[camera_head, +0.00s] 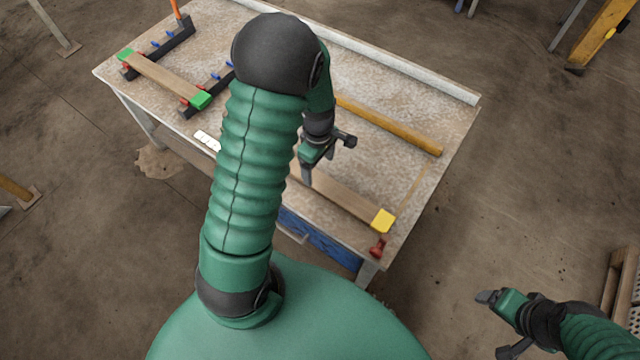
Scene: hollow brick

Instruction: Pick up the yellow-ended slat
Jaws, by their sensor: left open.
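The yellow-ended slat (345,195) is a brown wooden strip lying along the near edge of the table. Its yellow end (383,220) shows at the right; its left part is hidden behind my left arm. My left gripper (328,158) is open and empty above the slat, left of the yellow end. Whether its fingers touch the slat cannot be told. My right gripper (497,325) is out over the floor at the lower right, away from the table, with its fingers apart and nothing between them.
The table (450,130) also bears a green-ended slat (165,80) across black clamps (205,93) at the left. A wooden bar (390,125) lies farther back. A red-handled tool (378,247) sits at the near right corner. The table's right part is mostly clear.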

